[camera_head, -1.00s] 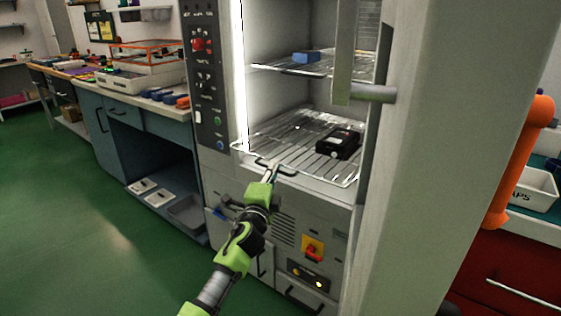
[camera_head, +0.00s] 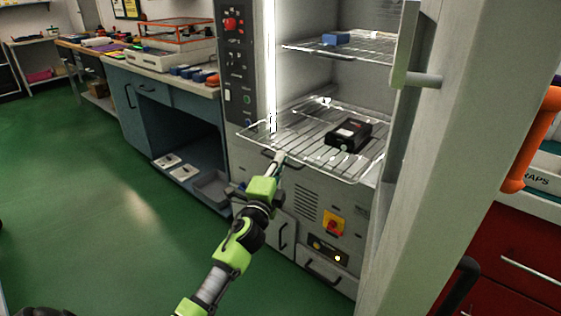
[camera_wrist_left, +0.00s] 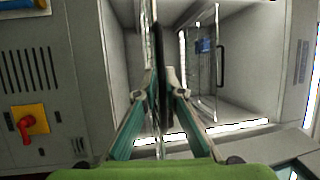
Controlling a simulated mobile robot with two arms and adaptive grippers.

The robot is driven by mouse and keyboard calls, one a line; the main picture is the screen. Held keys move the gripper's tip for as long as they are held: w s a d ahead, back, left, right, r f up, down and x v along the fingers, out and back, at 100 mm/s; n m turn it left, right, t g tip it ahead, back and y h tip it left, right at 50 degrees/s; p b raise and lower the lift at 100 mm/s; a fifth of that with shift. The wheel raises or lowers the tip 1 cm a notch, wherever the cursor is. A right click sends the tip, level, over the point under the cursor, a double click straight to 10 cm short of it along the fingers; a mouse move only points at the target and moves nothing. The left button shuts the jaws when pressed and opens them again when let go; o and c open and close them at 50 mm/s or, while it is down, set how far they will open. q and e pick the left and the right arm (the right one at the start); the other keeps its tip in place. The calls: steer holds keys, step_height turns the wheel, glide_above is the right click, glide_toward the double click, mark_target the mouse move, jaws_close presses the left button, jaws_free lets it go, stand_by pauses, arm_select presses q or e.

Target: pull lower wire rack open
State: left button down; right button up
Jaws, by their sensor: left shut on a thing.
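The lower wire rack (camera_head: 308,148) sits in the open grey cabinet and sticks out past its front, level. A black box (camera_head: 349,134) lies on the rack towards the right. My left gripper (camera_head: 280,158) is at the rack's front edge, shut on the dark handle there. In the left wrist view, the fingers (camera_wrist_left: 160,92) close on a dark bar, and they hide part of it.
The upper rack (camera_head: 362,47) holds a blue box (camera_head: 336,38). The cabinet's open door (camera_head: 425,150) stands on the right. A red switch (camera_head: 334,227) is on the panel below. Green floor (camera_head: 110,215) is clear on the left.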

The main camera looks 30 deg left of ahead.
arm_select(q)
steer(key=shift+r, duration=0.3)
steer(key=c, duration=2.2)
jaws_free()
steer(key=shift+f, duration=0.15)
steer(key=shift+s, duration=0.15)
steer(key=v, duration=1.1)
steer(key=shift+s+d, duration=0.1)
steer(key=shift+s, duration=0.3)
